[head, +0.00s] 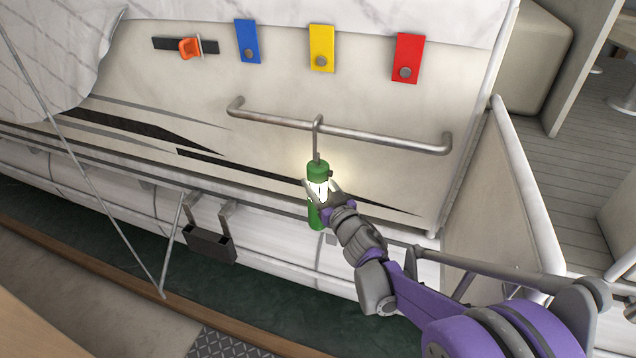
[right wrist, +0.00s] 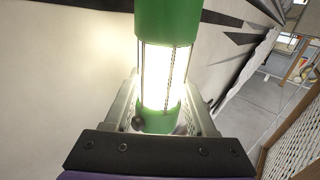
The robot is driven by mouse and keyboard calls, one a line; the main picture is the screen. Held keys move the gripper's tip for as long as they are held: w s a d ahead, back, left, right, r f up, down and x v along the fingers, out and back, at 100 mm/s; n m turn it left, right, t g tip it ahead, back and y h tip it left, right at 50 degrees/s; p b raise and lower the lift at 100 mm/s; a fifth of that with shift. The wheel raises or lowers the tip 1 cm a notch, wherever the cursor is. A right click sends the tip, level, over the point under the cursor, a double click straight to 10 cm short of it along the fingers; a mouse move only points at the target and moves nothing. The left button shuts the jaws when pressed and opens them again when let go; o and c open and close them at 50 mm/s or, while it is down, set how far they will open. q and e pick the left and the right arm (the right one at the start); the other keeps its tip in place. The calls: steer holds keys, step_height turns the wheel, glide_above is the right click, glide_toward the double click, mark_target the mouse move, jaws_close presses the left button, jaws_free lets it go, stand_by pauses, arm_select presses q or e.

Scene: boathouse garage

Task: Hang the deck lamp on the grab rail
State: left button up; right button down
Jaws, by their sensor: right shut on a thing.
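The deck lamp (head: 318,170) is a green cylinder with a glowing white middle and a metal hook (head: 317,138) rising from its top. My right gripper (head: 322,190) is shut around its middle and holds it nearly upright against the pale hull side. The grab rail (head: 385,138) is a grey metal bar with bent ends. The hook's curved top appears at the rail's middle, looped over it; whether the rail bears weight cannot be told. The right wrist view shows the lit lamp (right wrist: 165,72) between the fingers, with its hook out of frame. My left gripper is not in view.
Blue (head: 248,42), yellow (head: 321,48) and red (head: 408,58) tags and an orange clip (head: 190,47) are above the rail. A dark bracket box (head: 210,243) hangs lower left.

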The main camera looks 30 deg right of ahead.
steer(key=shift+c, duration=0.7)
jaws_free()
steer(key=shift+f, duration=0.2)
